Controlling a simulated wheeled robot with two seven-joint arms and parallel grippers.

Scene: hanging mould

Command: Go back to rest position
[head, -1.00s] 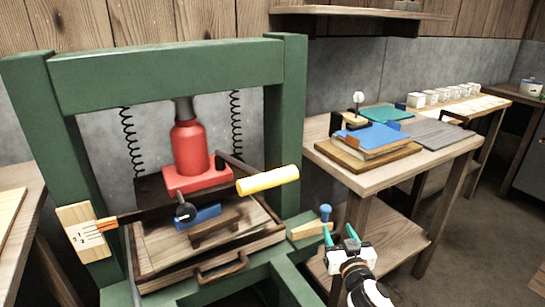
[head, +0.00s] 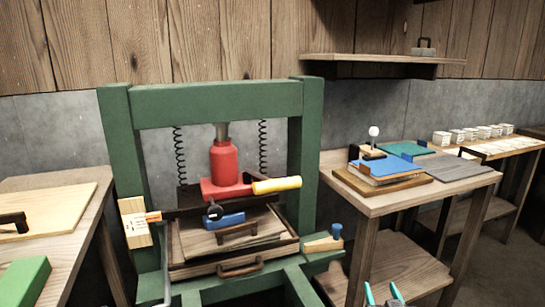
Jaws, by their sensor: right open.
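My right gripper (head: 384,295) shows at the bottom edge of the head view, right of the green press. Only its teal fingertips are in the picture; they stand apart with nothing between them. The rest of that arm is cut off. It is in front of the side table's lower shelf (head: 410,272) and touches nothing that I can see. My left gripper is not in view.
The green press frame (head: 215,105) holds a red jack (head: 225,165) with a yellow handle (head: 277,185) above a wooden mould (head: 225,262). A side table (head: 395,203) with boards stands right. A left table (head: 72,180) holds a green block (head: 24,282). Floor is visible at lower right.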

